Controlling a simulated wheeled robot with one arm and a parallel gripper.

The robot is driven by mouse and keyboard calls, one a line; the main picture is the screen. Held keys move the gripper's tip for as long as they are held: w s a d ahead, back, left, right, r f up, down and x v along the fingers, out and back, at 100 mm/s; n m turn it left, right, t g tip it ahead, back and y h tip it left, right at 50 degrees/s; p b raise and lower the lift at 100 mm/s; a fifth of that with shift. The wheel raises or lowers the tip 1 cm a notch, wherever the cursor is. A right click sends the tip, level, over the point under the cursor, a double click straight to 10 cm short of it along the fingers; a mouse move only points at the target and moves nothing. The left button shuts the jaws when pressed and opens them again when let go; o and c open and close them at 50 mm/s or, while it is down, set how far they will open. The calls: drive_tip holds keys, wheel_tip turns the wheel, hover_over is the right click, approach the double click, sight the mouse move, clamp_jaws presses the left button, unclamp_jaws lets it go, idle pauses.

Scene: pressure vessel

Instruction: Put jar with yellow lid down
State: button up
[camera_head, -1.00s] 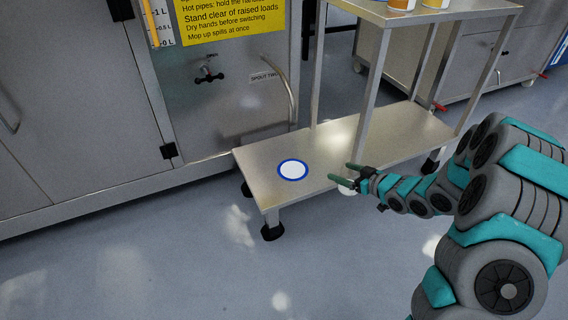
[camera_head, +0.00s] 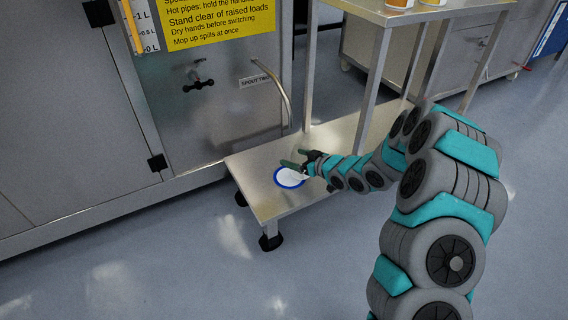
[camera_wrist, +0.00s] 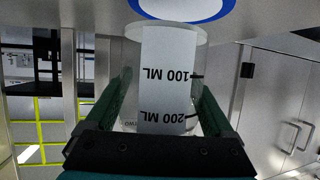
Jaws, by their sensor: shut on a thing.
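My gripper (camera_head: 297,168) is low over the lower shelf of a metal stand. In the wrist view its green fingers (camera_wrist: 165,110) are shut on the sides of a clear container (camera_wrist: 125,60) with a white label marked 100 ML and 200 ML, seen inverted. No yellow lid shows on it; its far part is hidden by the gripper. A white disc with a blue rim (camera_head: 280,183) lies on the shelf under the gripper, and shows at the top of the wrist view (camera_wrist: 180,8), close to the container's base. I cannot tell whether they touch.
The lower shelf (camera_head: 270,206) has bare room around the disc. Stand posts (camera_head: 372,100) rise close to my arm. Two orange-and-white containers (camera_head: 400,4) stand on the upper shelf. A metal cabinet with a tap (camera_head: 198,85) and a curved spout pipe (camera_head: 284,95) is behind at left.

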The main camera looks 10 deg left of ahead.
drive_tip(key=a, duration=0.1)
drive_tip(key=w+a, duration=0.1)
drive_tip(key=a, duration=0.2)
drive_tip(key=shift+w+f, duration=0.15)
drive_tip(key=shift+w, duration=0.2)
drive_tip(key=shift+f+b, duration=0.35)
drive_tip(key=shift+f, duration=1.5)
drive_tip(key=o, duration=1.2)
